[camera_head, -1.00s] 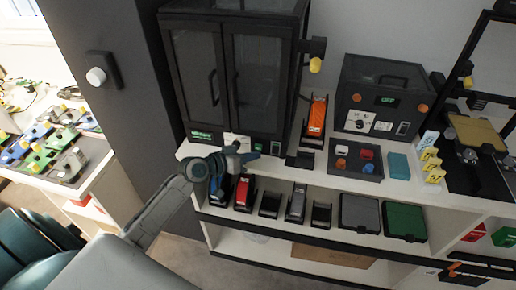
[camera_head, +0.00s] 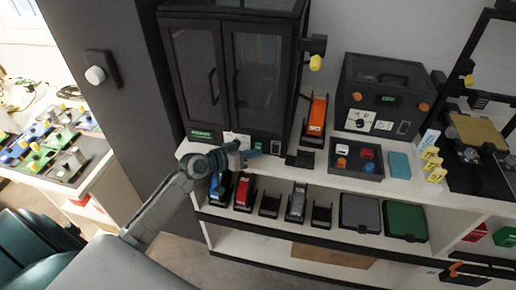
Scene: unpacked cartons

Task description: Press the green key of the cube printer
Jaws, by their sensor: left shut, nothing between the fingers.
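A tall black cabinet-like machine with two glass doors (camera_head: 228,75) stands on the white shelf; I take it to be the cube printer, though no label is readable. Its lower front strip has a green display (camera_head: 201,134), a white panel (camera_head: 237,138) and a small green key (camera_head: 257,146) beside a dark square. My left gripper (camera_head: 252,154) is shut and empty. It is at the lower front of the machine, its tips just below and left of the green key. I cannot tell whether they touch. My right gripper is not in view.
A black box (camera_head: 382,97) with a green display stands to the right. Between are an orange cartridge (camera_head: 317,116) and a dark tray (camera_head: 356,172) with coloured pieces. Several cartridges and a green case (camera_head: 405,220) line the ledge below. A dark pillar (camera_head: 120,110) stands at left.

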